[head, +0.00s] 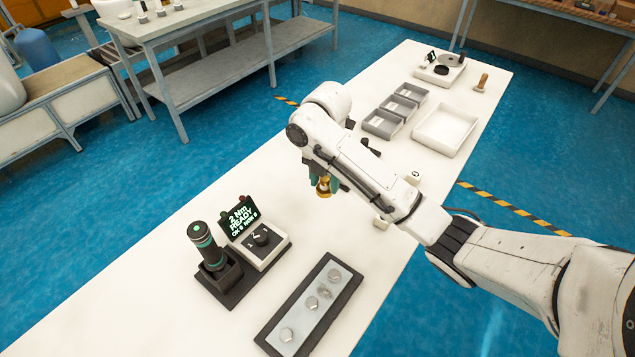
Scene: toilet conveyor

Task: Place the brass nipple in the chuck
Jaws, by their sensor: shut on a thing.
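My gripper (319,181) is at the end of my white arm, above the middle of the white table (190,190). It is shut on the brass nipple (324,187), a small gold-coloured piece partly hidden by the fingers. A small white station with a dark round fixture (262,237), which looks like the chuck, stands at the lower left of the gripper, apart from it. Its screen (240,216) reads 2 Nm READY. No part can be made out in the fixture.
A dark-and-green tool (205,243) stands upright in a black holder left of the station. A dark-framed tray (311,304) with several round metal pieces lies in front. Grey bins (382,124), a white tray (444,129) and another device (440,70) stand at the far end.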

